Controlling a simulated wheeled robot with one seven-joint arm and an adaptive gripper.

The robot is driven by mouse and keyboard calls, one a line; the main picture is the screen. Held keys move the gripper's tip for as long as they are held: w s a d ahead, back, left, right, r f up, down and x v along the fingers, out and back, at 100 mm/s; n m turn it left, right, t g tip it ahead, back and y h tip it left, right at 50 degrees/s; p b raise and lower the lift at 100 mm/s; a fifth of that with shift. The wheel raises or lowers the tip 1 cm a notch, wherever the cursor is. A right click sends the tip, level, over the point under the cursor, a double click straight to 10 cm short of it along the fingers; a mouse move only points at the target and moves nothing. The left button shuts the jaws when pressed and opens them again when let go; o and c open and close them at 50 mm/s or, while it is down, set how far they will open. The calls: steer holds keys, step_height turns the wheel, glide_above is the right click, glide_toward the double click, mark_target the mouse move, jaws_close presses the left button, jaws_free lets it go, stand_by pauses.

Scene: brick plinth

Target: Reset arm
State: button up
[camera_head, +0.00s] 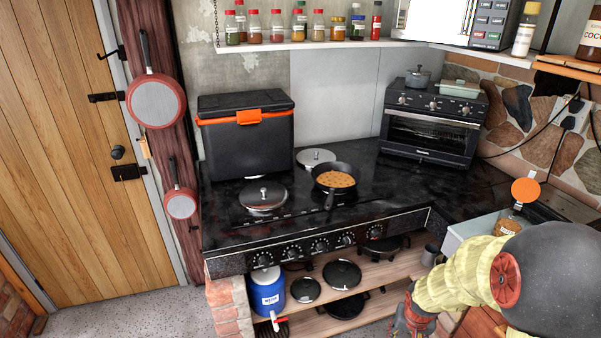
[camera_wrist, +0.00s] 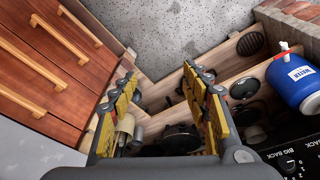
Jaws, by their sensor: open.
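My gripper (camera_wrist: 160,74) is open in the wrist view, with its two yellow-padded fingers apart and nothing between them. Past the fingers are the wooden shelf under the stove and the speckled grey floor. In the head view my gripper (camera_head: 410,318) is at the bottom right, low in front of the shelf, and is partly cut off by the frame edge. My arm, in a pale yellow sleeve, reaches down to it from the right.
A black stove counter (camera_head: 400,192) holds a pan of food (camera_head: 335,180), a lidded pan (camera_head: 263,196) and a toaster oven (camera_head: 430,120). Below, a blue water jug (camera_head: 267,292) and pans stand on shelves. Wooden drawers (camera_wrist: 60,50) are close left of my gripper. Floor (camera_head: 130,312) is clear at left.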

steer(key=s+a+r+n+t, duration=0.1)
steer(key=s+a+r, duration=0.2)
steer(key=s+r, duration=0.3)
steer(key=s+a+r+n+t, duration=0.1)
steer(key=s+a+r, duration=0.3)
steer(key=r, duration=1)
steer(key=s+a+r+n+t+y, duration=0.1)
steer(key=s+a+r, duration=0.3)
steer(key=s+r, duration=0.4)
steer(key=shift+v, duration=1.05)
steer(key=shift+w+d, duration=0.1)
steer(key=shift+w, duration=0.05)
